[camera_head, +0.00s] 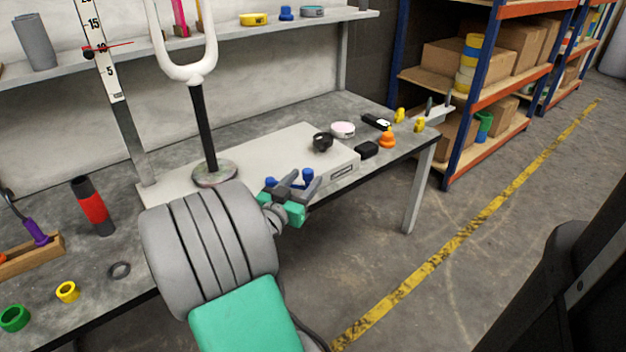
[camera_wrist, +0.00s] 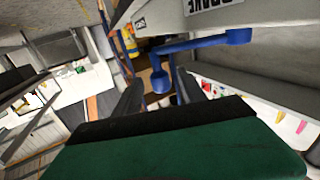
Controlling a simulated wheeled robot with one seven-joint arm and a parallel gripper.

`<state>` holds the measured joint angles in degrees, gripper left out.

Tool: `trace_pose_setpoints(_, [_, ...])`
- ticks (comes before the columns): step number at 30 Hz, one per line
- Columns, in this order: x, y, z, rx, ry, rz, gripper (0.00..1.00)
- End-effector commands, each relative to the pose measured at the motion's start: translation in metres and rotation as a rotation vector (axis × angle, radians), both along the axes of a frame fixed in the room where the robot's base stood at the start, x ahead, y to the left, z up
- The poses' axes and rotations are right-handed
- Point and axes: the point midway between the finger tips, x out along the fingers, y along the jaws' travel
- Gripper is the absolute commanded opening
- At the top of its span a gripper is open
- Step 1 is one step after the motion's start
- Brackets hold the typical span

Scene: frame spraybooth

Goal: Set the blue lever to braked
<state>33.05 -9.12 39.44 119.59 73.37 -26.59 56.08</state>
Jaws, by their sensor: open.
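The blue lever (camera_head: 307,176) is on the front side of a pale grey box (camera_head: 250,150) on the workbench. The box carries an upside-down label there, partly cut off, that seems to read BRAKE. My gripper (camera_head: 290,184) is at the box's front edge, close to the lever. In the wrist view my gripper (camera_wrist: 158,84) is open, with one lever knob between its dark fingers. I cannot tell whether they touch it. Which setting the lever is in is unclear.
An orange piece (camera_head: 387,137) lies to the right on the workbench (camera_head: 375,108). The floor (camera_head: 380,255) at right is clear.

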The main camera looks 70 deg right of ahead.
Motion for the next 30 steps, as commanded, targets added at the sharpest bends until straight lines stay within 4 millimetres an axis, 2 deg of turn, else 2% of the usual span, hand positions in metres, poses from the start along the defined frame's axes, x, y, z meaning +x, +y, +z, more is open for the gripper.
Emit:
trace_pose_setpoints(3, [-0.003, -0.025, -0.001, 0.001, 0.000, -0.005, 0.48])
trace_pose_setpoints(7, [-0.002, -0.045, -0.001, 0.002, 0.000, -0.003, 0.48])
trace_pose_setpoints(11, [-0.002, -0.053, 0.000, 0.002, 0.001, 0.000, 0.48])
trace_pose_setpoints(17, [-0.002, -0.053, 0.000, 0.002, 0.002, 0.001, 0.48])
trace_pose_setpoints(30, [-0.002, -0.053, 0.000, 0.003, 0.002, 0.001, 0.13])
